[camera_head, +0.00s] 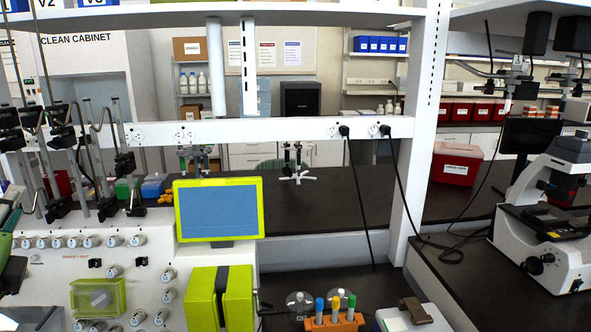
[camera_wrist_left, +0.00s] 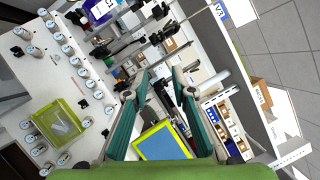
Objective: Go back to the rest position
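My left gripper (camera_head: 11,262) shows only as a green and dark part at the left edge of the head view, beside the white cell processor panel (camera_head: 65,272). In the left wrist view its two teal fingers (camera_wrist_left: 160,72) are spread apart, with nothing between them. Beyond the fingers are the knobs of the panel, the lime-framed blue screen (camera_wrist_left: 162,145) and a shelf, seen tilted. The lime-framed screen also shows upright in the head view (camera_head: 219,209). My right gripper is in neither view.
Metal rods with black clamps (camera_head: 105,165) rise from the panel near the left gripper. A lime box (camera_head: 206,300), a rack of capped tubes (camera_head: 333,322) and a microscope (camera_head: 548,230) stand further right. The dark bench (camera_head: 330,200) behind is mostly clear.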

